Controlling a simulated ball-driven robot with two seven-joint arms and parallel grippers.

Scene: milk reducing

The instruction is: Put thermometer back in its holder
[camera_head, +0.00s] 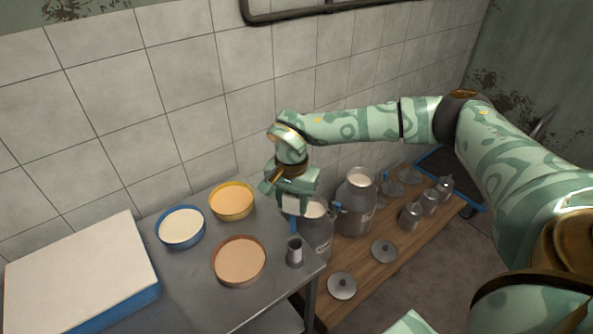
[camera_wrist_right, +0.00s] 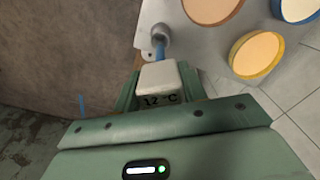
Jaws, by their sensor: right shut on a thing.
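My right gripper (camera_head: 292,198) is shut on the thermometer (camera_head: 291,204), over the front right corner of the metal table. The thermometer has a white head with "12 °C" on its display, seen in the right wrist view (camera_wrist_right: 158,76). Its blue probe points down toward the holder. The holder is a small grey metal cup (camera_head: 295,254) standing upright near the table's corner; it also shows in the right wrist view (camera_wrist_right: 161,34). The probe overlaps the cup's opening in the wrist view; I cannot tell whether the tip is inside. My left gripper is out of view.
Blue (camera_head: 181,228), yellow (camera_head: 232,202) and brown (camera_head: 239,261) bowls stand left of the holder. A white-topped blue box (camera_head: 82,271) fills the table's left. Milk cans (camera_head: 356,203), lids (camera_head: 342,286) and small jars occupy the lower wooden bench (camera_head: 372,272) on the right.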

